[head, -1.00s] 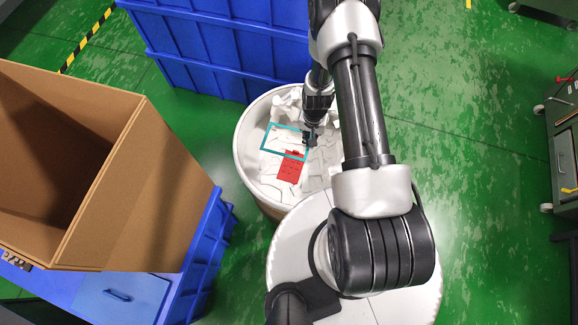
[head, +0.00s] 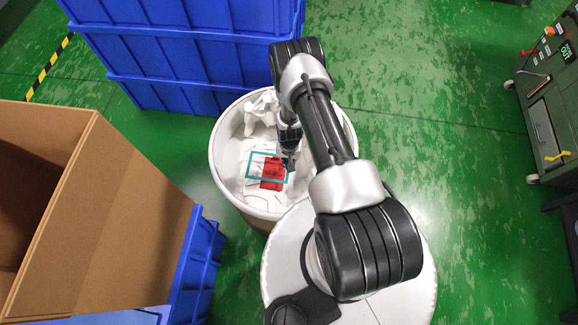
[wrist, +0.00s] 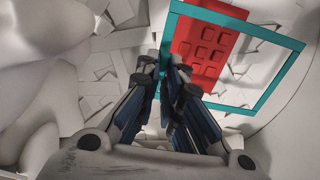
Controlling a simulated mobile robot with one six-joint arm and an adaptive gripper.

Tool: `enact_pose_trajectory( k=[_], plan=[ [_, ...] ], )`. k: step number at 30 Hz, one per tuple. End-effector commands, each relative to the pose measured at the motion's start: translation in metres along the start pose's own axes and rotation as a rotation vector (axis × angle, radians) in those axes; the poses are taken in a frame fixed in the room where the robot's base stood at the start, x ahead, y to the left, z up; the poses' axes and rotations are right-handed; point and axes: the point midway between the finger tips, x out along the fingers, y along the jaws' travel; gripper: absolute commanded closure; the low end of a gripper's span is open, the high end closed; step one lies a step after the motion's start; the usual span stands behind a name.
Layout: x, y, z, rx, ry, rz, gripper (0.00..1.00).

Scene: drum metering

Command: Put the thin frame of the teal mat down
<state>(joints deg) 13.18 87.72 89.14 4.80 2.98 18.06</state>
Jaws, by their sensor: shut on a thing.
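The thin teal frame (head: 250,165) is inside the round white drum (head: 219,180) in the head view. My gripper (head: 289,163) is at the frame's right side, inside the drum. In the wrist view the teal frame (wrist: 280,38) stretches away to the upper right from my gripper (wrist: 172,75). The jaws are shut on its near left side. A red piece with raised square pads (head: 273,173) shows partly through the frame's opening. The red piece also shows in the wrist view (wrist: 207,45), below the frame. I cannot tell whether the frame touches it.
Pale scraps and lumpy white pieces (head: 262,113) line the drum. Blue crates (head: 180,50) stand behind it. A large open cardboard box (head: 130,200) stands at left. A grey-green cart (head: 550,100) is at far right. Green floor is clear right of the drum.

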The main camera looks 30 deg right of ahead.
Motion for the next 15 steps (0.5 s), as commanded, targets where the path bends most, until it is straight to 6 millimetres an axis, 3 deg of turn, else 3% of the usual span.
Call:
enact_pose_trajectory(
  k=[4, 15],
  plan=[
    [0.027, 0.001, 0.001, 0.000, -0.002, 0.001, 1.00],
    [0.030, 0.001, 0.001, 0.000, -0.001, 0.001, 1.00]
  ],
)
